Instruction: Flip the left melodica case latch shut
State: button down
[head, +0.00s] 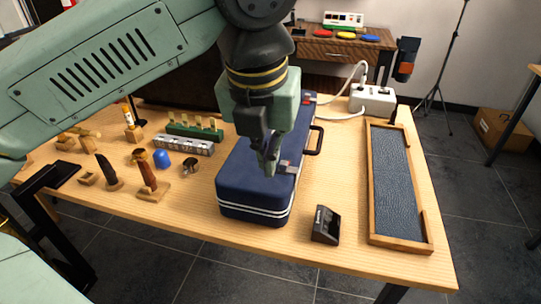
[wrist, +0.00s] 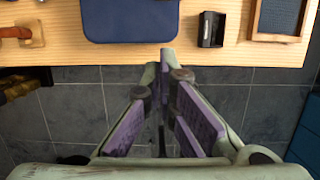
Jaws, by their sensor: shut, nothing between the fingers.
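The dark blue melodica case (head: 245,185) lies closed-looking on the wooden table, with pale trim along its near end. Its handle (head: 315,140) is on the right side. A grey latch (head: 290,167) shows on that side near my gripper, partly hidden by it. A second latch with a red part (head: 308,98) is farther back. I cannot tell whether either latch is flipped shut. My gripper (head: 268,168) is shut and empty, pointing down over the near half of the case. In the wrist view the fingertips (wrist: 167,56) meet just below the case (wrist: 130,20).
A small black device (head: 326,225) stands right of the case, near the front edge. A wood-framed dark tray (head: 428,246) lies at the right. A white power strip (head: 372,98) is behind.

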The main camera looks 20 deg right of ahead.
aim_at(277, 180)
jog(key=x, duration=0.8)
jog(key=shift+f+p, duration=0.35)
jog(key=shift+f, duration=0.05)
jog(key=shift+w+d+r+p, duration=0.15)
jog(key=shift+w+d+p, duration=0.1)
jog(key=shift+w+d, duration=0.25)
jog(key=shift+w+d+r+p, duration=0.1)
jog(key=shift+w+d+p, duration=0.2)
jog(key=shift+w, duration=0.3)
jog(key=shift+w+d+f, duration=0.15)
jog(key=shift+w+d, duration=0.2)
jog(key=shift+w, duration=0.2)
jog(key=shift+w, duration=0.1)
